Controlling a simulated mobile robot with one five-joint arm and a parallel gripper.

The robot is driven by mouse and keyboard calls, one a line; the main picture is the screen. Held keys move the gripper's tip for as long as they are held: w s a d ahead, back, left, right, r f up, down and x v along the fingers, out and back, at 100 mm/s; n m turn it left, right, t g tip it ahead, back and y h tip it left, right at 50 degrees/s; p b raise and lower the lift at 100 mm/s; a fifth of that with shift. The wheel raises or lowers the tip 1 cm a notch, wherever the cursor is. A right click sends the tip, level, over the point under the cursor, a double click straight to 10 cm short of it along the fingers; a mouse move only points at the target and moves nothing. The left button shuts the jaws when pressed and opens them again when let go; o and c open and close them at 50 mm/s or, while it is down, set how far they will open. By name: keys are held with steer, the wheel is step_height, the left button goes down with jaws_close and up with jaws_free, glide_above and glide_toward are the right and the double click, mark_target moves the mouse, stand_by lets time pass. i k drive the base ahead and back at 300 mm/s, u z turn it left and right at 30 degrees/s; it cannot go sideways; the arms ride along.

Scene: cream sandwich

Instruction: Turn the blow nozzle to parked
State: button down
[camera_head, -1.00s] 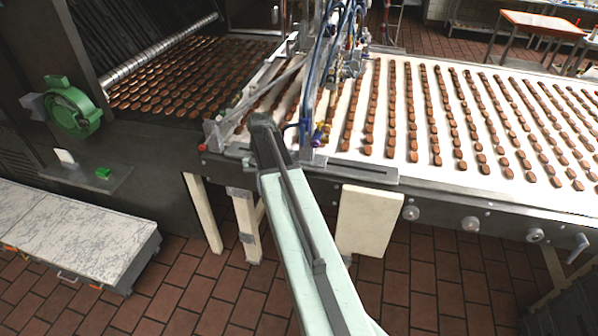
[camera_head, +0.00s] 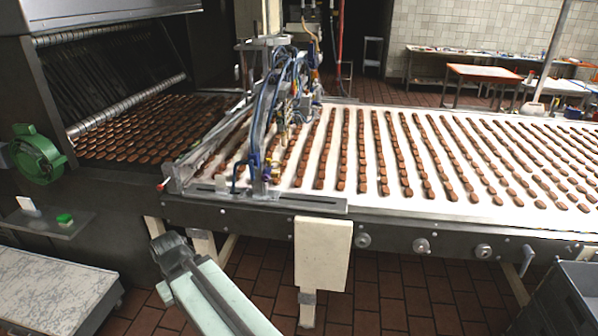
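The blow nozzle cannot be picked out with certainty. A cluster of blue hoses and metal fittings (camera_head: 285,95) stands over the left part of the conveyor belt (camera_head: 395,205).
Rows of brown sweets cover the belt. A dark machine with a green round part (camera_head: 37,154) stands at the left, above a small shelf (camera_head: 45,221) and a marbled top (camera_head: 50,290). A grey crate (camera_head: 560,300) is at the lower right. Brick floor (camera_head: 380,300) shows below the belt.

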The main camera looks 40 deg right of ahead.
mark_target(269, 163)
steer(key=z, duration=0.15)
steer(key=i, duration=0.95)
steer(key=u, duration=0.2)
